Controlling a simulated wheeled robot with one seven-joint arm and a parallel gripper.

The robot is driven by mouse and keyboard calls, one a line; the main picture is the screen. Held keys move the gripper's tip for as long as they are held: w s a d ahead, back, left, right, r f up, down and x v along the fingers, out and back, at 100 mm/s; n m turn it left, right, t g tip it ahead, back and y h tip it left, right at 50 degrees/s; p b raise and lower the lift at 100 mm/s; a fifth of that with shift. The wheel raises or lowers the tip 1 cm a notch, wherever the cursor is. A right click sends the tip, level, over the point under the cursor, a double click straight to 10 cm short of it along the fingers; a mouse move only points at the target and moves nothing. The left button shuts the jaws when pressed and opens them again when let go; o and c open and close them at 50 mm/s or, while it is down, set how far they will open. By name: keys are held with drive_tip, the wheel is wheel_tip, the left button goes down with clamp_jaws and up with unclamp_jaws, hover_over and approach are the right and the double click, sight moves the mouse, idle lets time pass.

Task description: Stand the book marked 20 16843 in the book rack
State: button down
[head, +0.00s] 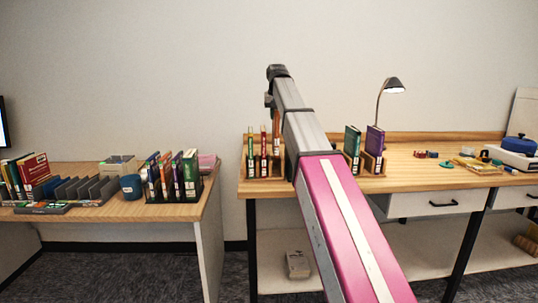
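A wooden book rack (250,172) stands on the right desk with several upright books, among them a green one (251,152) and a red one (263,150). My arm hides the rack's middle. A teal book (352,145) and a purple book (374,144) stand at its right part. A dark rack (172,199) on the left table holds several green, purple and dark books. The labels are too small to read, so I cannot tell which book is marked 20 16843. My arm rises across the desk to a dark joint; my gripper does not show.
The left table also holds a blue cup (131,187), a grey slotted sorter (90,190) and red books (34,172). A desk lamp (394,85) stands behind the right rack. Small items and a blue-topped device (518,146) lie farther right. A floor gap separates the tables.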

sight(276, 110)
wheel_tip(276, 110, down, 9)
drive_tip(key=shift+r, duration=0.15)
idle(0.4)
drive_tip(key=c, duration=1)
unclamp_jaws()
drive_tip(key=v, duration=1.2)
